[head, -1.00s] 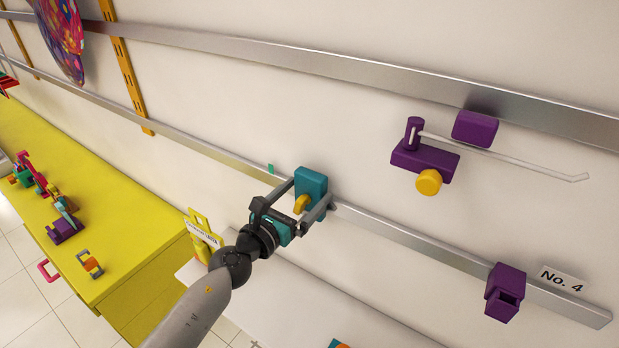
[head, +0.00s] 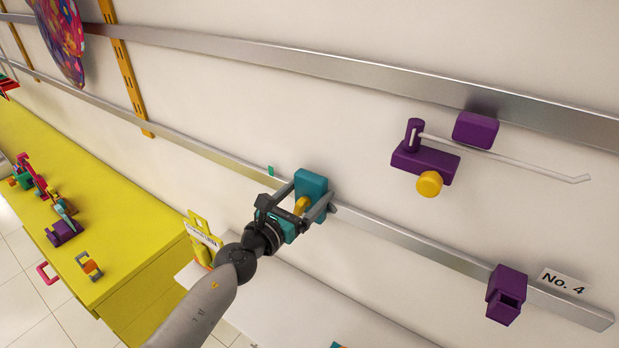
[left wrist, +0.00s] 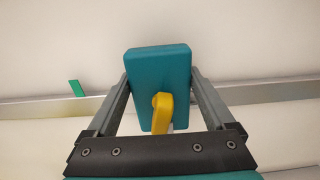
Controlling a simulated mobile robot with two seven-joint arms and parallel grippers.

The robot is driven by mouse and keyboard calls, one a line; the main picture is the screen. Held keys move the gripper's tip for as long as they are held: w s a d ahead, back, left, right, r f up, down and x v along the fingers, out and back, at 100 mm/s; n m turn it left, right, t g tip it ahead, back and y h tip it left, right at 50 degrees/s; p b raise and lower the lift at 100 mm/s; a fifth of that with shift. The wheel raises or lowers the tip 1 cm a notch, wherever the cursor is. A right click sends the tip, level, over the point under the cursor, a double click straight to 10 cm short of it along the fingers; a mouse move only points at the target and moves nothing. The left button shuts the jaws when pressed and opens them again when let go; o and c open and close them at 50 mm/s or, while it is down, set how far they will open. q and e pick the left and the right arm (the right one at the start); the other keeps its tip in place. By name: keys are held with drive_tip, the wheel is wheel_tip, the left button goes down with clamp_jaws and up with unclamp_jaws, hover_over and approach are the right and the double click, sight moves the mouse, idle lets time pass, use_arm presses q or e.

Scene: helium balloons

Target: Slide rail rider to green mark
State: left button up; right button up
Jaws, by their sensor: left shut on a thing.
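The teal rail rider (head: 311,184) with a yellow lever (head: 301,206) sits on the lower metal rail (head: 400,237). In the left wrist view the rider (left wrist: 160,75) stands between my fingers, with the lever (left wrist: 160,110) on its front. The green mark (head: 270,170) is a small tab on the rail, a little left of the rider and apart from it; it also shows in the left wrist view (left wrist: 75,88). My left gripper (head: 307,199) is shut on the rider's sides. My right gripper is not in view.
A purple rider (head: 506,294) is on the same rail at the right, near a "No. 4" label (head: 563,282). A purple bracket with a rod (head: 425,160) is above. A yellow counter (head: 110,235) with colourful clamps lies left. The rail between rider and mark is clear.

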use_arm(q)
drive_tip(key=c, duration=0.3)
drive_tip(key=shift+w+a+b, duration=0.5)
drive_tip(key=shift+w+a, duration=0.1)
drive_tip(key=shift+a, duration=0.25)
drive_tip(key=shift+w+a+b, duration=0.5)
drive_tip(key=shift+w+a, duration=0.1)
drive_tip(key=shift+a, duration=0.25)
drive_tip(key=shift+c, duration=0.2)
drive_tip(key=shift+w+a+f, duration=0.1)
drive_tip(key=shift+a, duration=0.05)
drive_tip(key=shift+w+a+b, duration=0.45)
drive_tip(key=shift+a+b, duration=0.1)
drive_tip(key=shift+a, duration=0.05)
drive_tip(key=shift+w+a+b, duration=0.4)
drive_tip(key=shift+a+b, duration=0.1)
drive_tip(key=shift+a, duration=0.1)
drive_tip(key=shift+w+a, duration=0.2)
drive_tip(key=shift+a, duration=0.1)
drive_tip(key=shift+w+a+b, duration=0.1)
drive_tip(key=shift+a+b, duration=0.05)
drive_tip(key=shift+b, duration=0.15)
